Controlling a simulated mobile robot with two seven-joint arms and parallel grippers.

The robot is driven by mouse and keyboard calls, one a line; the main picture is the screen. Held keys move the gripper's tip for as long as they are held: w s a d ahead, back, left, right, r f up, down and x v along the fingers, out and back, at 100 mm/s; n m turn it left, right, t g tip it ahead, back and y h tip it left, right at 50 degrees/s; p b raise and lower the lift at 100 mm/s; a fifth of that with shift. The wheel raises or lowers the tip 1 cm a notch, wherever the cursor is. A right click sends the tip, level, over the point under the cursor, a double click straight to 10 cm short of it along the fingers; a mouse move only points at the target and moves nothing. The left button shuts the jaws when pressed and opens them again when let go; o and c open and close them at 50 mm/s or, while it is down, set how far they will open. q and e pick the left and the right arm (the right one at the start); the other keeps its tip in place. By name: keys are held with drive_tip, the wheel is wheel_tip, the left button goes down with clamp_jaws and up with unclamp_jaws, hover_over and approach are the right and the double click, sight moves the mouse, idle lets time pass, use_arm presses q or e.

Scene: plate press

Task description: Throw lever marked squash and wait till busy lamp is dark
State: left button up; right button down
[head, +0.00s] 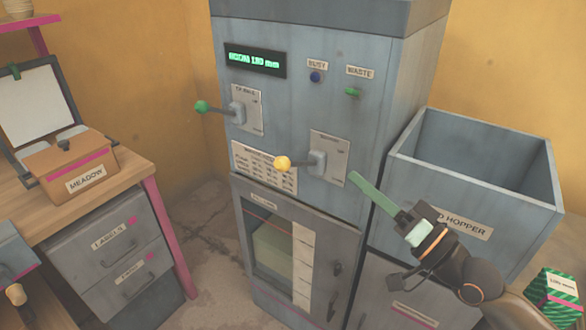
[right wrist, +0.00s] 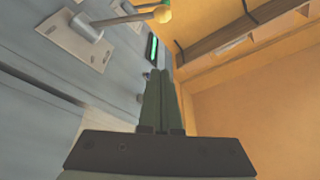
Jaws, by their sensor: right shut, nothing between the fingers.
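The grey press (head: 300,110) has two levers. The upper lever has a green knob (head: 202,107); the lower lever has a yellow knob (head: 283,163). Both handles point left, and their plate labels are too small to read. The busy lamp (head: 315,77) looks dark blue with no clear glow. My right gripper (head: 357,182) is shut and empty, just right of the lower lever's plate and apart from the yellow knob. In the right wrist view the shut fingers (right wrist: 160,75) point along the press front, with the yellow knob (right wrist: 162,13) beyond. My left gripper is not in view.
A green display (head: 254,60) and a green waste lamp (head: 351,92) are on the press. A windowed door (head: 335,235) is below. An open grey hopper (head: 475,215) stands right. A wooden desk (head: 125,165) with a brown box (head: 72,168) stands left.

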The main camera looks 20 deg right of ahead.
sight(299, 163)
idle(0.3)
drive_tip(key=w+a+p, duration=0.3)
drive_tip(key=w+a, duration=0.4)
drive_tip(key=w, duration=0.2)
drive_tip(key=shift+p, duration=0.3)
drive_tip(key=shift+f, duration=0.15)
